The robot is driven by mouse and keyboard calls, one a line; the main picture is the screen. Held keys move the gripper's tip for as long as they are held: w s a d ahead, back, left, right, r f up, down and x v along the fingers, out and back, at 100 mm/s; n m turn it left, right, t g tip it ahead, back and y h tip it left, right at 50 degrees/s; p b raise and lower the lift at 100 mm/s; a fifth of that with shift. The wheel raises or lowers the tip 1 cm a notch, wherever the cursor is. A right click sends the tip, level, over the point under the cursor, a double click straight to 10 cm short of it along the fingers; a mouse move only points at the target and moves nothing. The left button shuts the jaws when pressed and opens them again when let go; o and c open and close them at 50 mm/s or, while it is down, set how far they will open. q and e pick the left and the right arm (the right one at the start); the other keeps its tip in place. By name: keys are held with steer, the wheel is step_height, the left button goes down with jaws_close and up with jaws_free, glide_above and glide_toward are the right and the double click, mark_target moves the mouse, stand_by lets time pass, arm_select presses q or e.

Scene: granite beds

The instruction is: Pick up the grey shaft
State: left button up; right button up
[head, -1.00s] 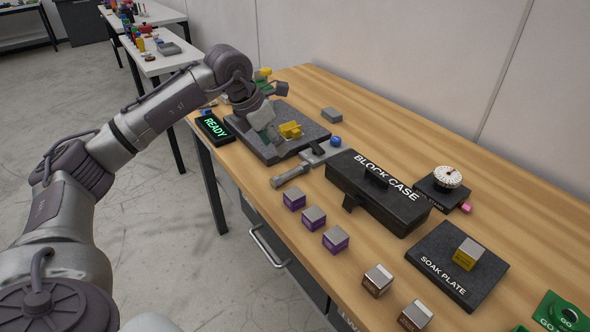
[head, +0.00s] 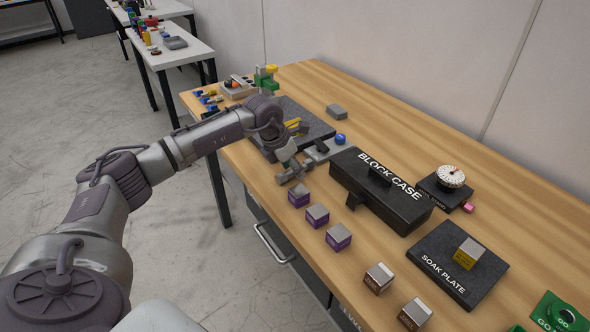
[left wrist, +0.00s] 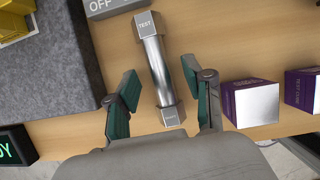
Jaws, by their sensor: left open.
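The grey shaft (left wrist: 158,70) is a shiny metal bar with blocky ends, the far one marked TEST. It lies on the wooden table in the left wrist view. My left gripper (left wrist: 160,82) is open, with one teal-padded finger on each side of the shaft and a visible gap to it on both sides. In the head view my left gripper (head: 288,160) is over the shaft near the table's front edge and hides part of it. My right gripper is not in view.
Left of the shaft is the dark granite plate (left wrist: 72,70) with yellow blocks. A grey unit marked OFF (left wrist: 108,8) is just beyond its far end. Purple blocks (left wrist: 250,102) stand close on the right. The black block case (head: 380,195) is further right.

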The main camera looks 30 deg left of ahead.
arm_select(q)
steer(key=shift+w+f, duration=0.1)
steer(key=shift+f, duration=0.1)
jaws_close()
steer(key=shift+r, duration=0.15)
stand_by(0.3)
